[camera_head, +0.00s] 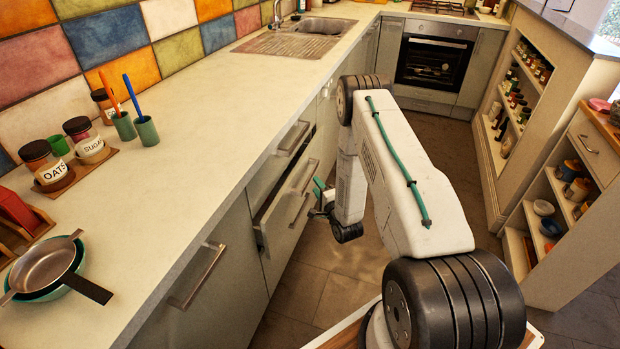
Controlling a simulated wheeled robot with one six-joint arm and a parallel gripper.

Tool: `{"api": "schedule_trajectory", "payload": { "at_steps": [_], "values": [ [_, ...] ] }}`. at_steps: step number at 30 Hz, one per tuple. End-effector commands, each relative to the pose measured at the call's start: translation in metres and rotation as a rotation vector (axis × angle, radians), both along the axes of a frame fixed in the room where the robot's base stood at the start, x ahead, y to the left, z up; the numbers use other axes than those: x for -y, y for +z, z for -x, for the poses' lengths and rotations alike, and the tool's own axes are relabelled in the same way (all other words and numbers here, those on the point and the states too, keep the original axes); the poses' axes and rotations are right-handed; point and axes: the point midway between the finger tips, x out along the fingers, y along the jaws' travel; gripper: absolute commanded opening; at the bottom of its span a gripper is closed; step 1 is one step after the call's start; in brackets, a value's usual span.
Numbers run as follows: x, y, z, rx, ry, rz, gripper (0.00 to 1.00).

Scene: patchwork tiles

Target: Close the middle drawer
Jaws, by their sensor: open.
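The middle drawer (285,222) is in the grey counter front left of centre. It stands pulled out, its front proud of the cabinet, with a dark gap along its top edge. Bar handles show on the fronts here. The top drawer (281,148) above it looks shut. My gripper (319,198) is at the end of my white arm, low in front of the drawer's right part. It is open, with small green-tipped fingers, and seems empty. I cannot tell whether it touches the drawer or a handle. My arm hides part of the cabinets beyond.
The counter (220,130) carries jars, cups and a pan (45,265) on the left. An oven (433,62) stands at the far end. Open shelves (515,100) line the right. Bare tiled floor (345,275) lies between.

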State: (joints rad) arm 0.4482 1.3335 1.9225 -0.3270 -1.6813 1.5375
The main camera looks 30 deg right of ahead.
Motion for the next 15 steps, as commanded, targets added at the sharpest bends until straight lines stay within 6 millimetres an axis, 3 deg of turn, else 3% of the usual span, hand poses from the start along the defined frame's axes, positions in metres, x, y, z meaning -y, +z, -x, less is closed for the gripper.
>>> {"api": "schedule_trajectory", "payload": {
  "at_steps": [9,15],
  "values": [
    [0.006,0.001,-0.050,0.001,0.001,0.002,0.42],
    [0.007,0.001,-0.065,-0.001,0.001,0.001,0.42]
  ]
}}
